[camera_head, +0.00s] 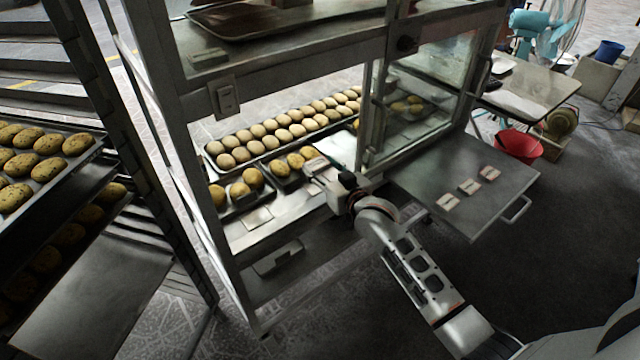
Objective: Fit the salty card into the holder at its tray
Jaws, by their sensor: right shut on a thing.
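My right gripper (316,172) reaches into the display cabinet from the front and is shut on a small pale card (312,162). The lettering is too small to read, so I cannot tell whether it is the salty card. The card is above the front edge of the small tray (287,182) of golden buns. I cannot make out a holder there, and the gripper partly covers that spot. My left gripper is out of view.
A long tray of pale buns (286,126) lies behind. Another bun tray (237,205) stands to the left. Glass doors (420,105) stand close right of my gripper. Several pale cards (469,186) lie on a pull-out shelf (440,170). A bun rack (75,190) stands left.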

